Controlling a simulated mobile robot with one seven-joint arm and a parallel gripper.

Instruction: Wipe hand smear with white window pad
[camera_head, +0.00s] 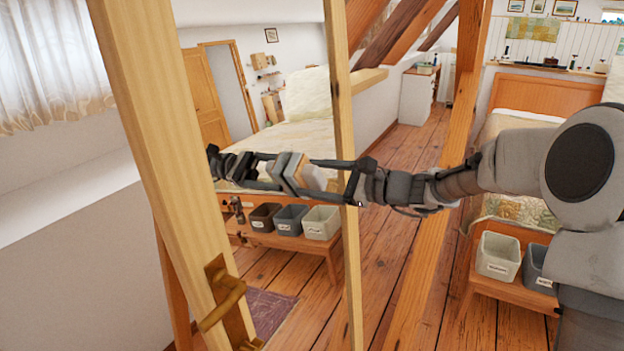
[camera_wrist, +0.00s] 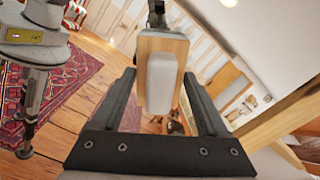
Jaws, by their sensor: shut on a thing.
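My gripper (camera_head: 313,178) reaches in from the right and is shut on the window pad (camera_head: 300,173), a block with a pale part and a wood-coloured plate. In the wrist view the pad (camera_wrist: 159,88) sits between the two dark fingers of my gripper (camera_wrist: 160,77), pale part nearest. The pad is at the reflective pane of a wooden frame (camera_head: 180,150), with what looks like my arm's mirror image beyond it. Whether the pad touches the pane I cannot tell. I cannot make out the hand smear.
The frame has a brass handle (camera_head: 225,305) low at its left. Timber posts stand behind. Bins (camera_head: 498,256) stand on a low bench before a bed (camera_head: 515,125) at right. Floorboards are bare in the middle. A red rug (camera_wrist: 75,85) shows in the wrist view.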

